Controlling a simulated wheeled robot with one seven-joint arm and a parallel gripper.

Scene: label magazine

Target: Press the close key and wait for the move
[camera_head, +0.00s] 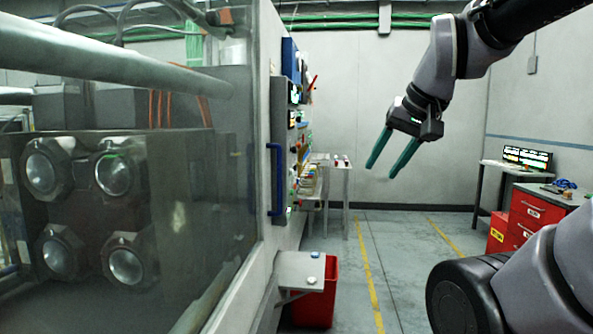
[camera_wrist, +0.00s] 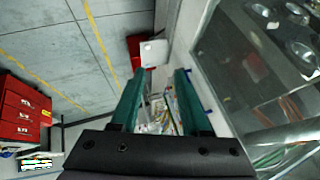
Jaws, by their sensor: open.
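My gripper (camera_head: 381,172) is open and empty, with two green fingers pointing down and left in mid-air, right of the machine. In the wrist view its fingers (camera_wrist: 160,74) are spread, with nothing between them. A small light shelf (camera_head: 290,268) juts from the machine's side, lower left of my gripper and apart from it. Two small round buttons sit on it, a pale one (camera_head: 315,254) and another near the front edge (camera_head: 311,280). I cannot read which is the close key. The shelf also shows beyond my fingertips in the wrist view (camera_wrist: 153,54).
A control panel (camera_head: 284,130) is seen edge-on. A red bin (camera_head: 325,300) stands under the shelf. A red drawer cabinet (camera_head: 530,215) stands at right. The yellow-lined floor between is clear.

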